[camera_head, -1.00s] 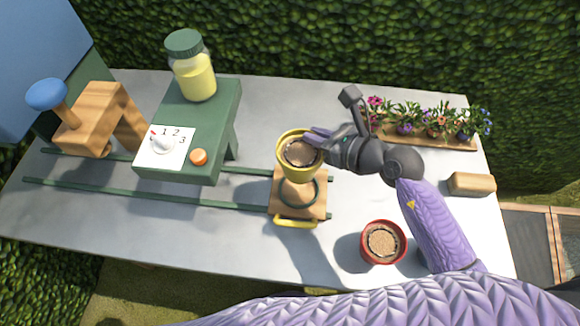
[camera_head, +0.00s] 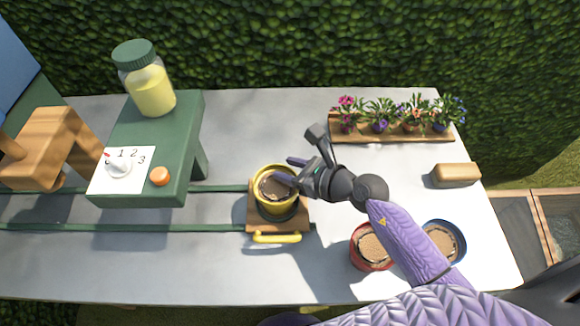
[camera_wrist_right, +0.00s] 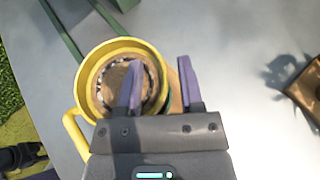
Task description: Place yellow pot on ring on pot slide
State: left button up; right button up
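The yellow pot (camera_head: 262,203), filled with soil, stands upright at the ring on the wooden pot slide (camera_head: 301,223). A dark arc of the ring (camera_head: 286,215) shows around the pot's lower front; the rest is hidden. My right gripper (camera_head: 291,170) is open at the pot's rim. In the right wrist view, one finger of this gripper (camera_wrist_right: 161,83) is over the soil inside the yellow pot (camera_wrist_right: 88,78) and the other is outside the rim, with a clear gap between them. My left gripper is not in view.
Green rails (camera_head: 220,227) run left from the slide. A green bench (camera_head: 190,130) stands over them with a jar (camera_head: 150,88) and orange button (camera_head: 160,176). A red pot (camera_head: 371,262) and blue pot (camera_head: 461,240) stand near my right arm. A flower tray (camera_head: 380,136) lies behind.

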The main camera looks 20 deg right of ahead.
jog(key=shift+r, duration=0.2)
pick_arm(q)
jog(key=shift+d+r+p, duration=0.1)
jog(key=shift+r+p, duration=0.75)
jog(key=shift+p, duration=0.05)
pick_arm(e)
jog(key=v, duration=1.2)
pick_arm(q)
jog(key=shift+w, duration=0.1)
pick_arm(e)
jog(key=shift+f, duration=0.1)
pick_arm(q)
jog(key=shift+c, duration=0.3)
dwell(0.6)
